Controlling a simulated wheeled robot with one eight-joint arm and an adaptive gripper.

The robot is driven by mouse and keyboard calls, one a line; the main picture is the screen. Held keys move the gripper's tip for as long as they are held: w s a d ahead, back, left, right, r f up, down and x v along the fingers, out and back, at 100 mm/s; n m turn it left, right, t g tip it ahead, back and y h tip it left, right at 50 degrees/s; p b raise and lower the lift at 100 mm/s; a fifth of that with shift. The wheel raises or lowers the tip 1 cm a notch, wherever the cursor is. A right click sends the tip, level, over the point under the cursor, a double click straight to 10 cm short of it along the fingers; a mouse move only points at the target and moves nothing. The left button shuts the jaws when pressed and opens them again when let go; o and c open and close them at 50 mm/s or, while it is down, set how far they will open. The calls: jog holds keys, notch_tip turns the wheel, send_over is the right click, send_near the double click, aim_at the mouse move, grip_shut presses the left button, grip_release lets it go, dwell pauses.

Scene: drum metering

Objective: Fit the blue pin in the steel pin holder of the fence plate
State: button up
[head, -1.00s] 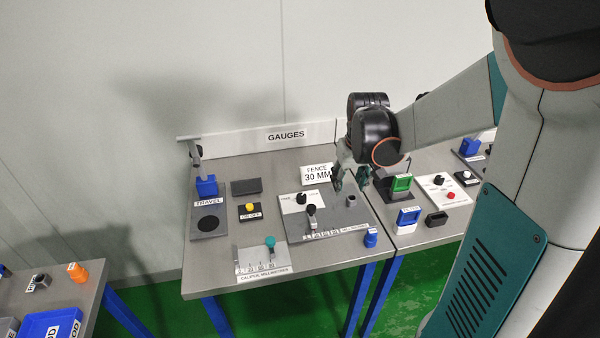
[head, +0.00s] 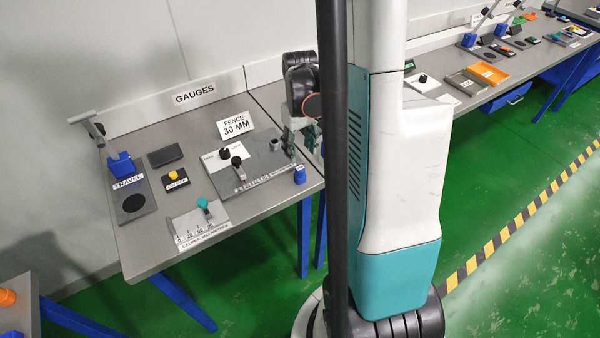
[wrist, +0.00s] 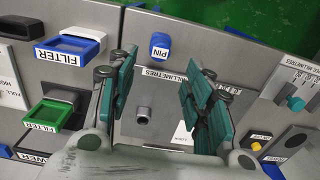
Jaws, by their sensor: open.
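The blue pin (head: 300,175) stands on the table just off the front right corner of the grey fence plate (head: 262,172). In the wrist view the blue pin (wrist: 160,46) is beside a PIN label, beyond the plate's edge. The steel pin holder (head: 276,145) is a short round socket on the plate's right part; it also shows in the wrist view (wrist: 143,114) and looks empty. My gripper (head: 303,138) is open and empty. In the wrist view its teal fingers (wrist: 158,84) are spread above the plate, with the holder between them in the picture and the pin further up.
A black knob (head: 225,153) and a black-knobbed lever (head: 237,162) stand on the plate. A FENCE 30 MM sign (head: 236,125) stands behind it. A caliper plate (head: 200,222) lies in front. Blue and green FILTER frames (wrist: 70,48) are at the left in the wrist view.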

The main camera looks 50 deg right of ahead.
aim_at(300, 167)
jog(key=shift+f+b, duration=3.3)
jog(key=shift+f, duration=1.1)
grip_shut()
jog(key=shift+r, duration=0.2)
jog(key=shift+r+p, duration=1.95)
jog(key=shift+r, duration=0.9)
notch_tip(300, 167, up, 4)
jog(key=p, duration=0.2)
jog(key=shift+p, duration=0.35)
